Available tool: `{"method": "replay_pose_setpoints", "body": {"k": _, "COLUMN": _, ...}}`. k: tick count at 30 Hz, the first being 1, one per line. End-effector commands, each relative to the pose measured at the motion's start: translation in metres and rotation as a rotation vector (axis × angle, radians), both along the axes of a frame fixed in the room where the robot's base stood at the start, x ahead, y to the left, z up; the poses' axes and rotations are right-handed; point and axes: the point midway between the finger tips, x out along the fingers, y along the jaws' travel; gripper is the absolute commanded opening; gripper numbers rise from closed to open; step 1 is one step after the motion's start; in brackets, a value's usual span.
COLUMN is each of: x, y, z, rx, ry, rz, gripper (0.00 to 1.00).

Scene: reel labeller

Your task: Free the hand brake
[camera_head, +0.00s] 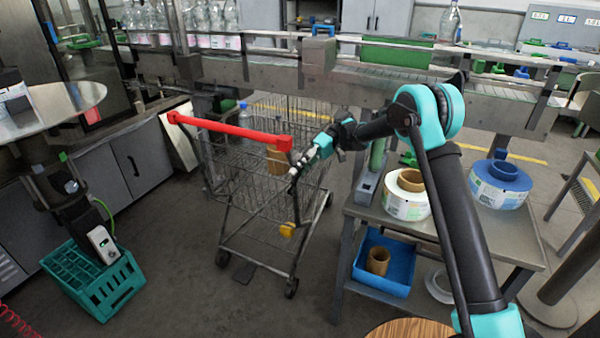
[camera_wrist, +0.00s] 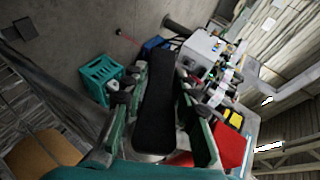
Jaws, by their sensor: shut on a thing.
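A shopping cart (camera_head: 262,200) with a red handle bar (camera_head: 228,131) stands on the floor in the head view. A thin dark lever with a yellow piece (camera_head: 288,229) at its lower end is at the cart's near right side; I take it for the hand brake. My gripper (camera_head: 295,176) is at the upper end of this lever. In the wrist view, my gripper (camera_wrist: 158,115) has a wide black bar (camera_wrist: 157,105) between its fingers and is shut on it.
A metal bench (camera_head: 465,230) with label reels (camera_head: 500,184) stands right of the cart, with a blue bin (camera_head: 383,283) beneath. A conveyor (camera_head: 340,82) runs behind the cart. A green crate (camera_head: 97,285) stands on the floor at left. The floor between crate and cart is clear.

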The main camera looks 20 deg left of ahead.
Motion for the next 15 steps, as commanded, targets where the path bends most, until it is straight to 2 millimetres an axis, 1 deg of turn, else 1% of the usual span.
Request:
{"method": "replay_pose_setpoints", "body": {"k": 9, "x": 0.0002, "y": 0.0007, "z": 0.0008, "rx": 0.002, "ry": 0.002, "rz": -0.002, "gripper": 0.0}}
{"method": "replay_pose_setpoints", "body": {"k": 10, "x": 0.0002, "y": 0.0008, "z": 0.0008, "rx": 0.002, "ry": 0.002, "rz": -0.002, "gripper": 0.3}}
{"method": "replay_pose_setpoints", "body": {"k": 15, "x": 0.0001, "y": 0.0006, "z": 0.0006, "rx": 0.002, "ry": 0.002, "rz": -0.001, "gripper": 0.51}}
